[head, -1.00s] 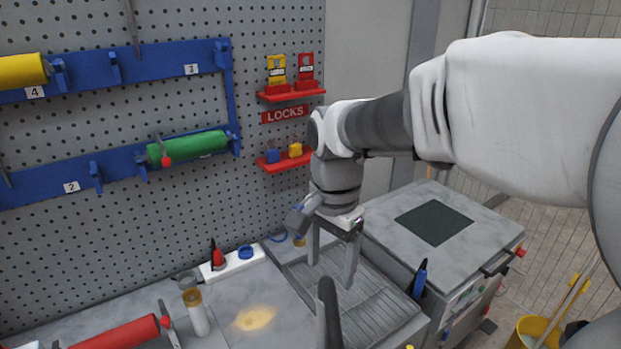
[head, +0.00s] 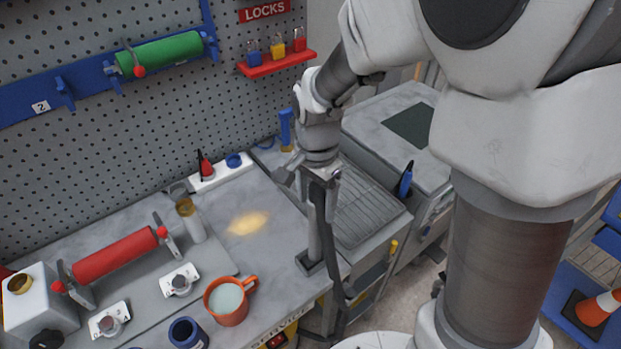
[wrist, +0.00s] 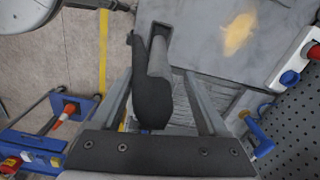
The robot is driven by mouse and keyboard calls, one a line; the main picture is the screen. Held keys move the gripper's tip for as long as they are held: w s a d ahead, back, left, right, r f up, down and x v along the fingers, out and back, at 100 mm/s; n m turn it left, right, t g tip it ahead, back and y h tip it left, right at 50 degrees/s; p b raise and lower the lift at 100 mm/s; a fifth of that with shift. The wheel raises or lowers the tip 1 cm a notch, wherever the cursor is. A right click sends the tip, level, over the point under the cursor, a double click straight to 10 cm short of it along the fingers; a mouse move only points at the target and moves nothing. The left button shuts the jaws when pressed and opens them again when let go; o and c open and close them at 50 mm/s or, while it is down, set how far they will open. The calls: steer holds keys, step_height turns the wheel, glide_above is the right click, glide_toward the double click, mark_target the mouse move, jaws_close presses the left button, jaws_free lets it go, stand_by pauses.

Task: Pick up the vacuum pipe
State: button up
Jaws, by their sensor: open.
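The vacuum pipe (head: 314,235) is a grey tube with a black hose part. It stands upright in a dark socket (head: 310,262) at the bench's right corner, and the hose hangs down over the edge. In the wrist view the pipe's black end (wrist: 152,100) lies between my gripper's two fingers. My gripper (head: 321,185) points down over the top of the pipe. In the wrist view my gripper (wrist: 160,82) is open, with one finger on each side. I cannot tell whether either finger touches the pipe.
The grey bench (head: 262,250) holds an orange mug (head: 228,302), a red roller (head: 112,255) and a clear bottle (head: 190,220). A ribbed tray (head: 365,212) lies right of the pipe. The pegboard (head: 130,130) stands behind. A traffic cone (head: 597,308) is at far right.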

mark_target(316, 220)
steer(key=shift+s+f+p, duration=0.15)
steer(key=shift+f+p, duration=0.05)
steer(key=shift+f, duration=1.2)
steer(key=shift+s+f+p, duration=0.1)
steer(key=shift+f+p, duration=0.1)
steer(key=shift+f, duration=1.15)
jaws_close()
